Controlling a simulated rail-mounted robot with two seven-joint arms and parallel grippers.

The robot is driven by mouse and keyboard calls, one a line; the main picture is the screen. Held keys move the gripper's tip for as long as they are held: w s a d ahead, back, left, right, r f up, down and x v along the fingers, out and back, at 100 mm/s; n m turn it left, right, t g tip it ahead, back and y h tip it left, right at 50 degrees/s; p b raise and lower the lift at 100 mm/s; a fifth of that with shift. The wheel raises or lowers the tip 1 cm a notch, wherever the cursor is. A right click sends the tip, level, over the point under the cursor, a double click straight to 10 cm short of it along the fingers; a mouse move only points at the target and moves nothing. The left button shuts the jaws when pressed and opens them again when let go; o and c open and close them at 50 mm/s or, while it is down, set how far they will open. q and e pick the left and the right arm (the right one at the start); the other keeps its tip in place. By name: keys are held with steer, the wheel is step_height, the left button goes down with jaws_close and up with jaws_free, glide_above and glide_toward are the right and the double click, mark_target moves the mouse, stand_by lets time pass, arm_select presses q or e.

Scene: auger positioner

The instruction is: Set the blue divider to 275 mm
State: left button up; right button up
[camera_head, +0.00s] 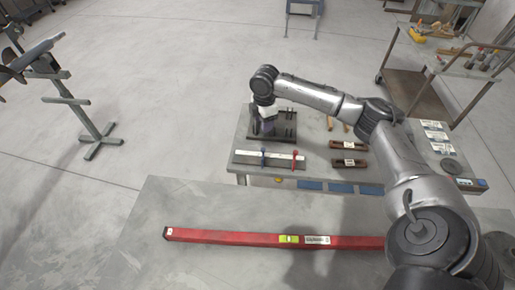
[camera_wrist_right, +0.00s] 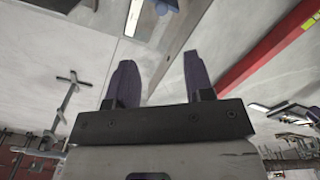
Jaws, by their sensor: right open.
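The blue divider (camera_head: 263,157) stands on a pale scale bar (camera_head: 279,156) on the far workbench in the head view. It sits left of the bar's middle, with a red divider (camera_head: 294,160) to its right. The scale's numbers are too small to read. My right gripper (camera_head: 268,127) is beyond the bar, above a dark fixture, apart from the blue divider. In the right wrist view, my right gripper's two purple fingers (camera_wrist_right: 160,75) are apart with nothing between them. My left gripper is in neither view.
A long red level (camera_head: 240,237) lies on the near table (camera_head: 150,255). The dark fixture (camera_head: 285,123) stands behind the bar. Two brown blocks (camera_head: 349,154) lie to the bar's right. A grey stand (camera_head: 70,100) is far left. Open floor lies between.

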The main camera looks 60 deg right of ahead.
mark_target(263, 148)
arm_select(q)
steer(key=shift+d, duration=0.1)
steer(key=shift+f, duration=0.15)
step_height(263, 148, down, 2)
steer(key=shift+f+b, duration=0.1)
steer(key=shift+b, duration=1.05)
arm_select(e)
step_height(263, 148, down, 14)
steer(key=shift+s+r+n, duration=0.1)
steer(key=shift+n, duration=1)
steer(key=shift+c, duration=0.3)
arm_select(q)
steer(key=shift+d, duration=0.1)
arm_select(e)
steer(key=c, duration=0.4)
jaws_close()
